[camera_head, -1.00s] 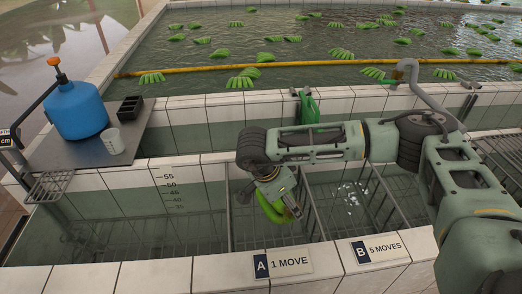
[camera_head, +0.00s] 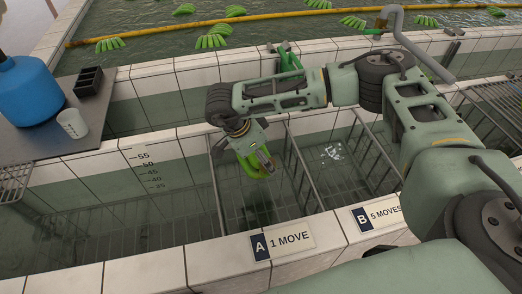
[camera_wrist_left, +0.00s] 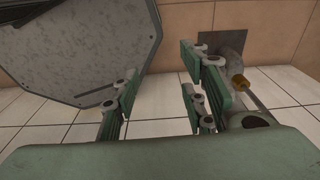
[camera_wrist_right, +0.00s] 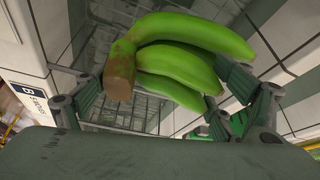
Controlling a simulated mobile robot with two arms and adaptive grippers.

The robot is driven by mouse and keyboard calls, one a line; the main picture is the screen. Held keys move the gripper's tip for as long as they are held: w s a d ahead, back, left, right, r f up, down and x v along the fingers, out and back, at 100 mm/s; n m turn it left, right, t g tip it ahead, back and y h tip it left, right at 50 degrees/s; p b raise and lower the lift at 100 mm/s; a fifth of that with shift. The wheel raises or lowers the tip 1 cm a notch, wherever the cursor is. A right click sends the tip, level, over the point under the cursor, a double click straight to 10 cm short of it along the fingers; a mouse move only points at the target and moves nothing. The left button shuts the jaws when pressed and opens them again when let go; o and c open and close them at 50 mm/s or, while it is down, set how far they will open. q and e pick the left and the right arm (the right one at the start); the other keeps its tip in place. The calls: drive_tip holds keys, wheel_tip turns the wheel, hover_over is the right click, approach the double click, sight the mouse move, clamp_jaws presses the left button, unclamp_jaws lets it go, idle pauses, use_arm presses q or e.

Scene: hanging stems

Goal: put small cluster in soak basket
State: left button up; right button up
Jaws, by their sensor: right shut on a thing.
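A small cluster of green bananas with a brown cut stem (camera_wrist_right: 175,60) is in my right gripper (camera_wrist_right: 165,100), whose fingers are on both sides of it in the right wrist view. In the head view the cluster (camera_head: 246,170) hangs from the right gripper (camera_head: 262,162), largely hidden by it. Both are over the wire soak basket (camera_head: 262,215) behind label A (camera_head: 282,242), apparently above its floor. Wire mesh shows behind the cluster in the right wrist view. My left gripper (camera_wrist_left: 162,95) is open and empty, near a tiled floor and wall.
A wire divider (camera_head: 303,180) separates this section from the one behind label B (camera_head: 378,216). The tiled front rim (camera_head: 140,270) and back wall bound the trough. A blue sprayer (camera_head: 28,90) and white cup (camera_head: 72,123) stand on the left shelf. More clusters float in the back pool.

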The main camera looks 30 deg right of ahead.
wheel_tip(320, 180, down, 2)
drive_tip(key=shift+f+b, duration=0.1)
drive_tip(key=shift+b, duration=0.4)
wheel_tip(320, 180, down, 5)
drive_tip(key=b, duration=0.2)
drive_tip(key=shift+r+b, duration=0.2)
drive_tip(key=shift+b, duration=0.15)
use_arm(q)
wheel_tip(320, 180, down, 11)
drive_tip(key=b, duration=0.7)
use_arm(e)
drive_tip(key=shift+s+f, duration=0.1)
drive_tip(key=shift+f, duration=4.8)
use_arm(q)
drive_tip(key=shift+a, duration=0.1)
drive_tip(key=shift+f+b, duration=0.35)
use_arm(e)
drive_tip(key=shift+f, duration=0.4)
drive_tip(key=o, duration=1.3)
drive_tip(key=shift+c, duration=0.2)
